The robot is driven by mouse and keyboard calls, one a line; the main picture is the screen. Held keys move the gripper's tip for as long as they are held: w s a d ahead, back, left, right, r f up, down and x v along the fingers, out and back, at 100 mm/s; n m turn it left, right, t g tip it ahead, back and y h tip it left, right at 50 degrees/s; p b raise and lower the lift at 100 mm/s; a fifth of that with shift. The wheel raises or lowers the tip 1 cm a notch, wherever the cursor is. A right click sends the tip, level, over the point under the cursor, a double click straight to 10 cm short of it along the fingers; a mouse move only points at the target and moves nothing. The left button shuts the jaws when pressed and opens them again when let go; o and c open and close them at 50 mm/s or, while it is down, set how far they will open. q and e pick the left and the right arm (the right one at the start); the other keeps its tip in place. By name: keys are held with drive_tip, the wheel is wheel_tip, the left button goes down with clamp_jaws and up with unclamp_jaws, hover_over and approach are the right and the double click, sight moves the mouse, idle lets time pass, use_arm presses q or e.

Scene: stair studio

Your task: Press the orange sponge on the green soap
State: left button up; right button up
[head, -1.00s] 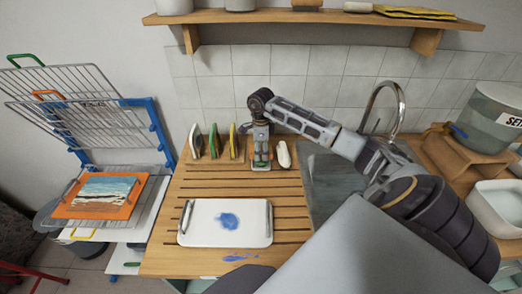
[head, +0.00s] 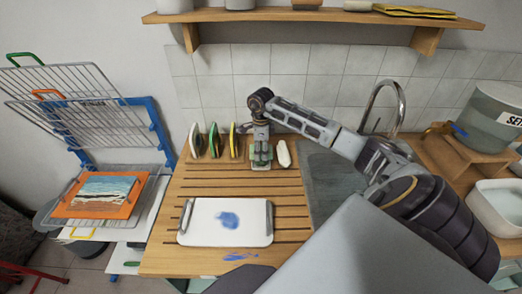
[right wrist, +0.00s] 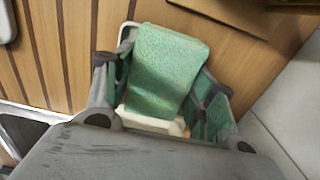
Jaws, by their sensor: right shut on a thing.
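My right gripper (head: 261,156) is low over the back of the wooden slatted board, in front of the tiled wall. In the right wrist view its fingers (right wrist: 160,95) are shut on a green, pebbled block (right wrist: 165,65). The block is directly above or on a pale dish (right wrist: 150,122); the contact is hidden. I cannot tell whether this block is the soap or a sponge. No orange sponge can be made out in either view now. My left gripper is not in view.
Several slim upright pieces, among them a green one (head: 214,141), stand left of the gripper. A white oblong piece (head: 284,154) lies close on its right. A white tray (head: 195,231) with a blue stain is in front. The sink (head: 345,180) is to the right.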

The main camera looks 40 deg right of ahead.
sight(261, 149)
drive_tip(key=shift+r, duration=0.15)
drive_tip(key=shift+r+p, duration=1.95)
drive_tip(key=shift+r, duration=1.4)
drive_tip(key=shift+a, duration=0.1)
